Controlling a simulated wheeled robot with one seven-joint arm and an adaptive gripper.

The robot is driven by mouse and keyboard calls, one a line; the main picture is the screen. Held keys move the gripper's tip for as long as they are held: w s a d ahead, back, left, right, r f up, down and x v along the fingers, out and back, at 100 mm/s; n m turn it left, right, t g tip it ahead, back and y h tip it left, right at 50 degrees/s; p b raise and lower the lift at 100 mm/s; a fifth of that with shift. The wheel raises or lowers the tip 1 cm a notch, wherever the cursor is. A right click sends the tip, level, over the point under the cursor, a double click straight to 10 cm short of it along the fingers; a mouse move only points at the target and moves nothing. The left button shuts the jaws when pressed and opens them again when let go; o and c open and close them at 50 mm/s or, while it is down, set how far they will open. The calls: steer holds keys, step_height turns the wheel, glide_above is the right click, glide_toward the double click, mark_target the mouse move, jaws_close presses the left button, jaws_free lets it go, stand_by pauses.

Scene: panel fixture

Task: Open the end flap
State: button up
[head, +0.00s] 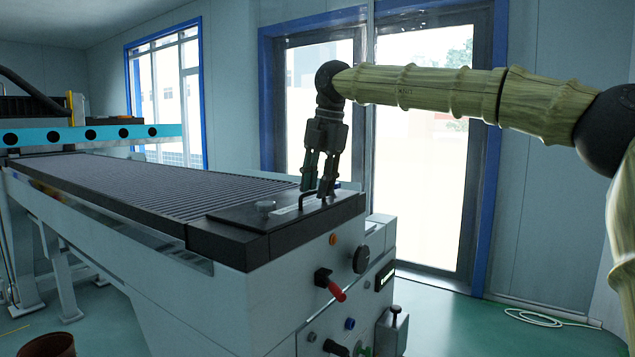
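The end flap (235,217) appears to be the dark panel on top of the near end of the long machine, and it lies flat. A thin dark bar handle (301,201) stands up from it near its right side. A round grey knob (265,206) sits left of the handle. My gripper (317,190) points down over the right part of the panel. Its two fingers are apart with a gap between them, and their tips are right at the handle. Whether they touch the handle cannot be told.
A ribbed bed (170,186) runs back from the panel to a blue crossbeam (95,136). A red-tipped lever (331,284) and several knobs stick out of the machine's near end face. A coiled cable (540,318) lies on the green floor at right.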

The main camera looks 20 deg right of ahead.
steer(key=shift+w, duration=0.15)
steer(key=shift+s+r, duration=0.2)
steer(key=shift+s, duration=0.2)
steer(key=c, duration=0.7)
jaws_close()
steer(key=shift+a+f, duration=0.1)
steer(key=shift+w+p, duration=0.1)
steer(key=shift+p, duration=0.2)
steer(key=o, duration=0.7)
jaws_free()
steer(key=shift+w, duration=0.15)
